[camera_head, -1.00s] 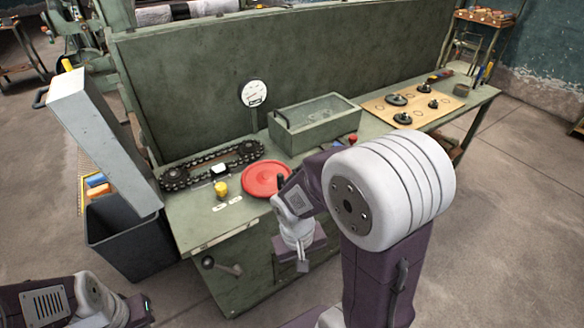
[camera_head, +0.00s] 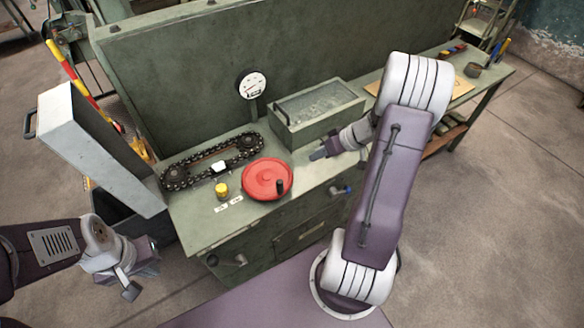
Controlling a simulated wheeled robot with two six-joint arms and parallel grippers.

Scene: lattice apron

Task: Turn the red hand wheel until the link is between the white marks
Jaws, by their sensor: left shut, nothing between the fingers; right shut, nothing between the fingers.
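The red hand wheel (camera_head: 262,172) lies flat on the green bench, with a short dark upright handle (camera_head: 280,186) at its front right. Behind it a black chain (camera_head: 240,147) loops around two sprockets. A white piece (camera_head: 219,167) sits at the chain's front run and looks like the link. My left gripper (camera_head: 131,291) is shut and empty, low in front of the bench's left side.
A yellow knob (camera_head: 221,188) stands left of the wheel. A tilted grey panel (camera_head: 100,150) is at the left. Blue-ended and grey levers stick out of the bench front.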

